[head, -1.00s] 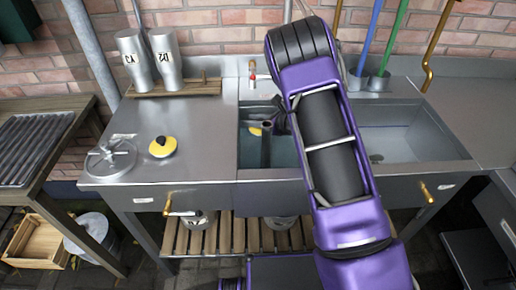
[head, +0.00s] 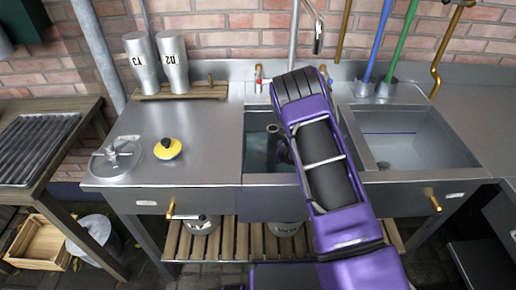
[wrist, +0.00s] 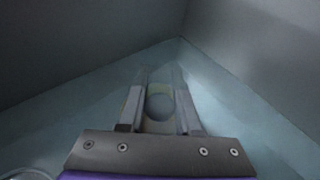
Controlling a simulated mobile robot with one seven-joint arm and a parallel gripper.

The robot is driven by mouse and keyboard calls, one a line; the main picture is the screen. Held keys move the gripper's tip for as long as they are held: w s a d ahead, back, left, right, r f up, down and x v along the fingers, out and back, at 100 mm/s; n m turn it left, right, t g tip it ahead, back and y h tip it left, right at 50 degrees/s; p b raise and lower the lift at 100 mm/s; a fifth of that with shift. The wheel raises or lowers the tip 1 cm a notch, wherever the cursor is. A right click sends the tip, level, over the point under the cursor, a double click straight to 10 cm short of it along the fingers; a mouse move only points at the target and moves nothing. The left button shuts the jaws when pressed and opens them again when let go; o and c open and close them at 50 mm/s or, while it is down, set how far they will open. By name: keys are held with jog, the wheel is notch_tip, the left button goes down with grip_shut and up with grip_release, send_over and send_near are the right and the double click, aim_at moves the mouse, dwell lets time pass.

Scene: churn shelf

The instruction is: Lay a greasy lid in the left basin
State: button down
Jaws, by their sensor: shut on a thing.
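My gripper (wrist: 159,95) points down into the left basin (head: 256,130), and the basin's grey walls (wrist: 85,55) and bluish water fill the wrist view. It is shut on a small grey, rounded thing with a yellowish edge (wrist: 159,104); I cannot tell whether this is a lid. In the head view my purple arm hides most of the gripper and what it holds. A round steel lid (head: 115,160) with a handle lies flat at the left end of the drainboard. A pale curved rim (wrist: 25,174) shows at the wrist view's lower left.
Two labelled steel churns (head: 157,62) stand on a wooden rack behind. The right basin (head: 410,145) looks empty except for its drain. A faucet (head: 318,35) overhangs the back.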

jog(key=shift+f+b, duration=0.4)
jog(key=shift+b, duration=0.05)
jog(key=shift+f+b, duration=0.25)
jog(key=shift+b, duration=0.15)
jog(key=c, duration=0.9)
grip_release()
jog(key=shift+r+p, duration=0.45)
jog(key=shift+p, duration=0.15)
jog(key=p+v, duration=0.1)
jog(key=v, duration=0.6)
jog(key=shift+s+d+r, duration=0.15)
jog(key=shift+d+r, duration=0.05)
jog(key=shift+r, duration=0.1)
